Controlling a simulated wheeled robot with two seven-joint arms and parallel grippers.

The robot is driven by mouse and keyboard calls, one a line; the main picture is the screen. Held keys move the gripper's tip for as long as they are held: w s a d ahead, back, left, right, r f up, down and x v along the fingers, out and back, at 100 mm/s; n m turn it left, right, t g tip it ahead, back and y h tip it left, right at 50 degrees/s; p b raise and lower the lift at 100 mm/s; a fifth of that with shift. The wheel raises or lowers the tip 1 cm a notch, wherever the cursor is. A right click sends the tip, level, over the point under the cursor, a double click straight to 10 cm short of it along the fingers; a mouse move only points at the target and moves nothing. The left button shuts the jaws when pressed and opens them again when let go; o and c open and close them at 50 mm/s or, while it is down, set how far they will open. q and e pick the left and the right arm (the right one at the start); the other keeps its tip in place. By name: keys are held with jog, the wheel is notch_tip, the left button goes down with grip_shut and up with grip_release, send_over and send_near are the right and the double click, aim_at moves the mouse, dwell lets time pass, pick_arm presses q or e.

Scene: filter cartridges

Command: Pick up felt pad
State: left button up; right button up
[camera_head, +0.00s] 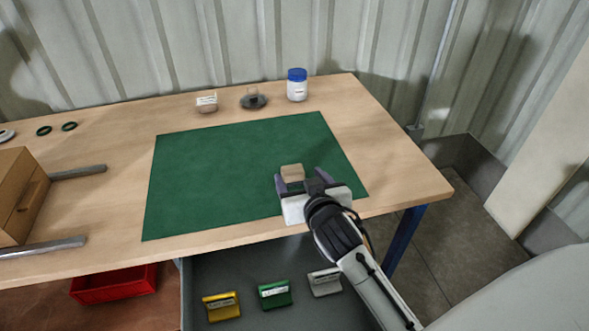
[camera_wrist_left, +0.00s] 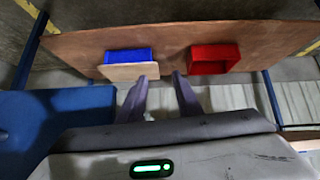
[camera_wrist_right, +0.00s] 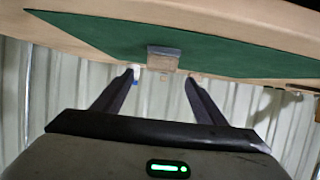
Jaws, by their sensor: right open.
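A small tan block with a grey side, which I take to be the felt pad (camera_head: 292,172), sits on the green mat (camera_head: 215,175) near its front right. My right gripper (camera_head: 301,176) is open, with its fingers pointing toward the pad from the front. In the right wrist view the pad (camera_wrist_right: 164,58) shows between and beyond the fingertips (camera_wrist_right: 159,77). Whether a finger touches it cannot be told. My left gripper (camera_wrist_left: 162,76) shows only in its own wrist view, with its fingers apart and nothing held between them.
A blue-lidded white jar (camera_head: 297,87), a dark round dish (camera_head: 253,101) and a labelled brownish piece (camera_head: 207,105) stand behind the mat. A wooden box (camera_head: 17,190) is at left. Yellow (camera_head: 221,306), green (camera_head: 274,294) and grey (camera_head: 325,282) cartridges lie in an open drawer.

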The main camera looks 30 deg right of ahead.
jog(key=x, duration=0.4)
jog(key=shift+a+f, duration=0.1)
jog(key=shift+x, duration=2.95)
jog(key=shift+f, duration=0.1)
jog(key=c, duration=1.2)
notch_tip(320, 180, up, 10)
notch_tip(320, 180, up, 21)
jog(key=n+y+p, duration=0.3)
jog(key=y+p, duration=0.1)
send_over(290, 166)
jog(key=s+a, duration=0.8)
jog(key=s, duration=0.4)
jog(key=shift+w+a+f, duration=0.15)
jog(key=shift+f, duration=0.1)
